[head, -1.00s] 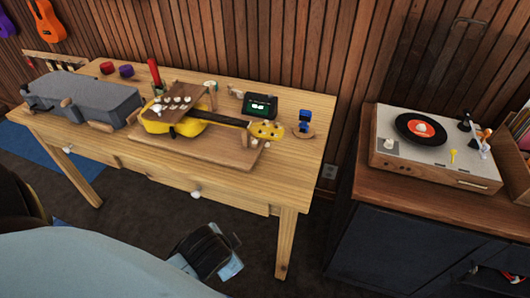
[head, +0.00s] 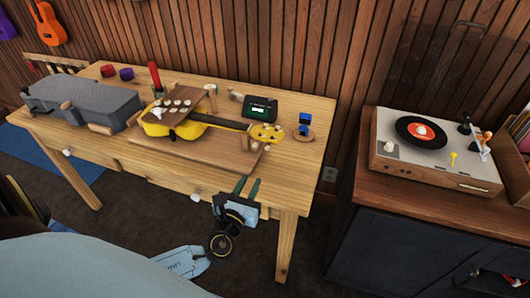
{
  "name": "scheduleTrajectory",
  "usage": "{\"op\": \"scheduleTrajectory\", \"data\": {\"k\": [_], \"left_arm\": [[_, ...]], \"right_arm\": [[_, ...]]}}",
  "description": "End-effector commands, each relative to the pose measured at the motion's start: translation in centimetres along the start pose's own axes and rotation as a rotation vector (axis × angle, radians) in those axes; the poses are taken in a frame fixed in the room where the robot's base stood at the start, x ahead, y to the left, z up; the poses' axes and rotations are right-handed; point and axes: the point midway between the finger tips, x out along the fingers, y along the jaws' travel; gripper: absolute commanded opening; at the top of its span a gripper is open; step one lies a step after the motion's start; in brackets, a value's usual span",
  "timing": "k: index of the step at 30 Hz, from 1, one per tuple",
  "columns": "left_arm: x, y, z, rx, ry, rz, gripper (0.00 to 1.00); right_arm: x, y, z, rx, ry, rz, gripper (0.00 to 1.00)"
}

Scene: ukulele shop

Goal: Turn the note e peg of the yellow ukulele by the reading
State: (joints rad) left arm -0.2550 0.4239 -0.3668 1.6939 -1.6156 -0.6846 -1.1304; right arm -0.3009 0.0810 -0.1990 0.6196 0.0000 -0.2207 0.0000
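The yellow ukulele (head: 180,130) lies on a wooden board (head: 190,153) on the workbench, its neck running right to a yellow headstock (head: 266,132). Small pale pegs (head: 267,147) show at the headstock's edge; which one is the e peg I cannot tell. A black tuner (head: 260,106) with a green-lit screen stands behind the neck; its reading is too small to read. My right gripper is out of view.
A grey case (head: 85,98) lies at the left of the workbench (head: 305,160). A red upright item (head: 155,76) and a small blue figure (head: 305,123) stand near the ukulele. A record player (head: 435,148) is on the right cabinet. The bench's front right is clear.

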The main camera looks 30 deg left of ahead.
Motion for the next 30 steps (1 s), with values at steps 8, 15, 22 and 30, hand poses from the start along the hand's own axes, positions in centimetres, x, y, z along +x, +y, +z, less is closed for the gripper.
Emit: {"op": "scheduleTrajectory", "data": {"k": [8,15,22,30], "left_arm": [[4.2,-0.1,0.2,0.014,-0.007,-0.004,0.26],[9.3,-0.1,0.1,0.010,-0.005,-0.003,0.26],[12.4,-0.1,0.0,0.009,-0.004,-0.003,0.26],[13.2,-0.1,0.1,0.009,-0.002,-0.003,0.26]], "right_arm": [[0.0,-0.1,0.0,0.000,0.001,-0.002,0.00],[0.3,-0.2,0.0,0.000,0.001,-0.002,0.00],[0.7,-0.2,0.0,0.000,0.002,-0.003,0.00],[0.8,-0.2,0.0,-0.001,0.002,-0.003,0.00]]}}
